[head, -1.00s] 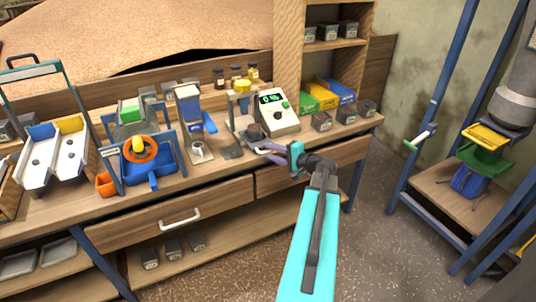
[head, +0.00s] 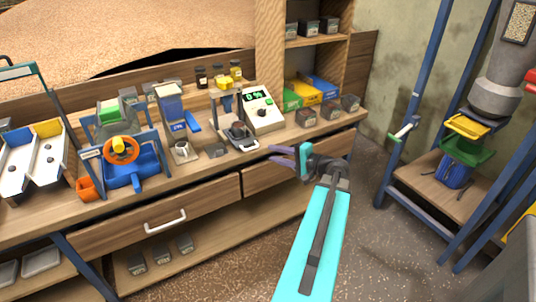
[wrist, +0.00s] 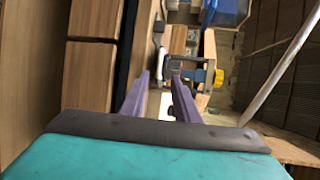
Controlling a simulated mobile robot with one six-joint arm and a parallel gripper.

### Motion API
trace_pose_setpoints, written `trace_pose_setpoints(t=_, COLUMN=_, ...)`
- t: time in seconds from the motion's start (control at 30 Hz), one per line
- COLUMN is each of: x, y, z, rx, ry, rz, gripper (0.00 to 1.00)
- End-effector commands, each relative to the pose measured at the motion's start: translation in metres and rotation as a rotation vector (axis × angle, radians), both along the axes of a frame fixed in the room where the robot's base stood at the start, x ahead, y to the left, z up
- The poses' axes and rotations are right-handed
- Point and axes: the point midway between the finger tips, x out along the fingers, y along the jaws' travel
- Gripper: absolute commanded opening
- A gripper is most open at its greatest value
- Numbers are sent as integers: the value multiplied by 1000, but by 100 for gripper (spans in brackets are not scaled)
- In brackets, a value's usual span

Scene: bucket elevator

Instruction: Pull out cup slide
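The cup slide (head: 243,143) is a light tray with a dark cup on it, at the front base of a small press stand on the bench. How far it sticks out from the stand is hard to tell. My gripper (head: 271,154) is in front and to the right of it, past the bench's front edge, with its purple fingers pointing left. The fingers are apart and empty, clear of the slide. In the wrist view, my gripper (wrist: 160,78) shows open, with the stand's yellow knob (wrist: 219,78) beyond the fingers. I cannot clearly make out the slide there.
A meter (head: 262,109) with a green display stands right of the press. Dark tins (head: 328,111) line the bench's right end. Drawers (head: 165,216) lie below the bench front. A blue-framed elevator (head: 455,160) stands right.

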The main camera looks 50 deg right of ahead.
Motion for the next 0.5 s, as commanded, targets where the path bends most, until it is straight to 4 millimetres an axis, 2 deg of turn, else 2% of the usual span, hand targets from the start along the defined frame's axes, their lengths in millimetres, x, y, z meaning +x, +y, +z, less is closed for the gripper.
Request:
trace_pose_setpoints(t=0.2, x=-27, y=-1, z=5, rx=-1, ry=-1, rz=-3, gripper=28)
trace_pose_setpoints(t=0.5, x=-39, y=-1, z=8, rx=0, ry=0, rz=-1, gripper=28)
